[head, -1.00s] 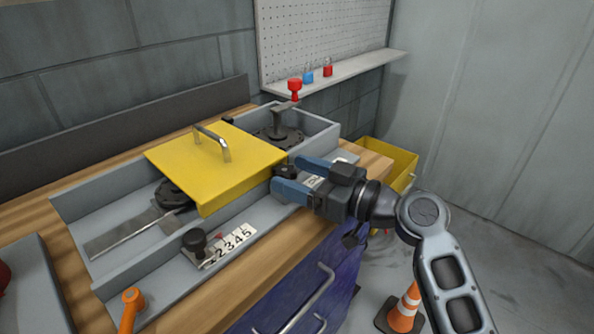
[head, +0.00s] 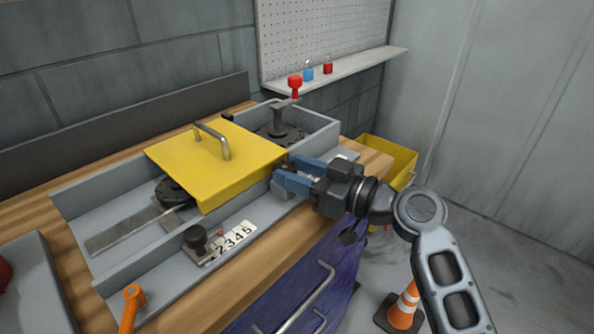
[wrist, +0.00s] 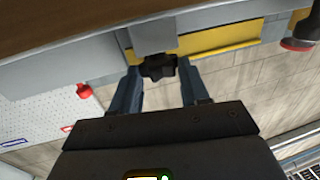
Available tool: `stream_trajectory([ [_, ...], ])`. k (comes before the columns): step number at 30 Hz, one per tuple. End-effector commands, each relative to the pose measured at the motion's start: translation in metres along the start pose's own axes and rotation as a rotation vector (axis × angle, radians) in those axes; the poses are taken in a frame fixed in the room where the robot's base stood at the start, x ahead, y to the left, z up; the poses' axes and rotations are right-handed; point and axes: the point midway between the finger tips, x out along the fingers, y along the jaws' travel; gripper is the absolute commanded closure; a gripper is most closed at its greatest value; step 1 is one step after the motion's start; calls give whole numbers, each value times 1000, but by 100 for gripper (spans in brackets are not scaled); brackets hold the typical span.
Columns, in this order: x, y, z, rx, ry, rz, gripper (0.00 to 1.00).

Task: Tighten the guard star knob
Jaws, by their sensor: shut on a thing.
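The guard star knob (wrist: 160,66) is black and lobed, and shows in the wrist view between my two blue fingers. It sits at the right end of the yellow guard (head: 190,172), by the grey channel wall. My gripper (head: 285,170) reaches in from the right and is shut on the knob. In the head view the fingers hide most of the knob. The guard lies flat across the channel, with a metal handle (head: 213,140) on top.
A dark knob (head: 196,238) and a number strip (head: 233,242) are at the front of the channel. An orange lever (head: 131,300) stands front left. A yellow bin (head: 392,160) and an orange cone (head: 405,305) are at right. A red-topped post (head: 295,82) rises behind.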

Motion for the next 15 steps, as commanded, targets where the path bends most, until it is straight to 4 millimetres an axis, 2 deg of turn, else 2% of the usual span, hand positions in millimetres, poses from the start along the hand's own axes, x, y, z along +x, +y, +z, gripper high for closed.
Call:
stream_trajectory([
  [8, 0, -4, -1, 2, 1, 68, 85],
  [15, 1, -8, -3, 2, 0, 227, 85],
])
